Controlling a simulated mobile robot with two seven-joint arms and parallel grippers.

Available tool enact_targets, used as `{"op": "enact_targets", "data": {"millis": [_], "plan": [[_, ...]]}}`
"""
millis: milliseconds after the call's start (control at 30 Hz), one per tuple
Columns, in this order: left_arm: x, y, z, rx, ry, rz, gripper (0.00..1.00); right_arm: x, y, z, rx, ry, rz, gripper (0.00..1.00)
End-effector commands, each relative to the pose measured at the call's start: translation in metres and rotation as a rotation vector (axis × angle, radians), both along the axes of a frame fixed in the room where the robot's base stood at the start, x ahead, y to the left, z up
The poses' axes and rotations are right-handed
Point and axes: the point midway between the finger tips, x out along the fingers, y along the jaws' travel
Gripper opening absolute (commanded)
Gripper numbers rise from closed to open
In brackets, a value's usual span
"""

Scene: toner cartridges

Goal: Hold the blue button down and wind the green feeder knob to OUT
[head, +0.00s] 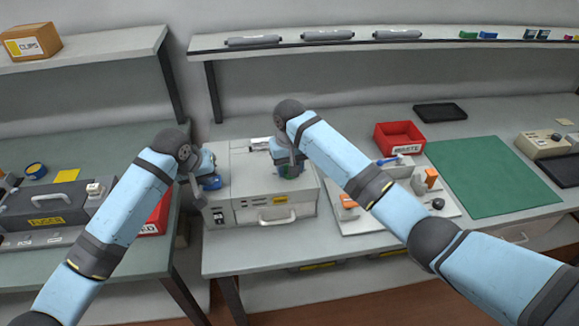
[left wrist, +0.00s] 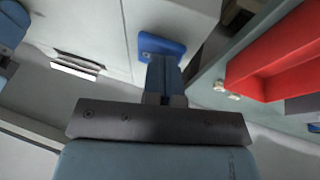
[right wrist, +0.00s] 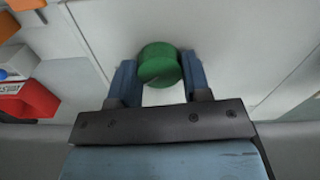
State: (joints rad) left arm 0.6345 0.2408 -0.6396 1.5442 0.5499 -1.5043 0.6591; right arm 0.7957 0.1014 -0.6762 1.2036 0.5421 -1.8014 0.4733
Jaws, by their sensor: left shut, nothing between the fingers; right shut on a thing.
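The grey feeder machine (head: 262,210) stands on the bench in the middle of the head view. The blue button (left wrist: 160,46) is on its top face. My left gripper (left wrist: 163,60) is shut and empty, with its fingertips at the button and apparently touching it. How far the button is pressed cannot be told. The green feeder knob (right wrist: 158,66) shows between the fingers of my right gripper (right wrist: 157,75), which is shut on it. In the head view the knob (head: 290,171) is partly hidden by the right gripper. The OUT mark is not readable.
A red WASTE bin (head: 399,138) stands behind right of the machine. A white board with orange blocks (head: 349,208) lies close to its right. A green mat (head: 492,176) is farther right. A grey FUSER unit (head: 55,213) and a red bin (head: 158,214) are at the left.

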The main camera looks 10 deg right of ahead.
Motion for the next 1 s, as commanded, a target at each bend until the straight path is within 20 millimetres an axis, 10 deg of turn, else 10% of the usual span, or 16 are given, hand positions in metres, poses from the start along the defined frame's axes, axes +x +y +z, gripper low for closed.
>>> {"op": "enact_targets", "data": {"millis": [1000], "plan": [[-0.0006,0.0002,-0.0019,0.001,0.003,0.000,0.00,-0.0005,-0.0001,-0.0008,0.000,0.002,-0.384,0.20]]}}
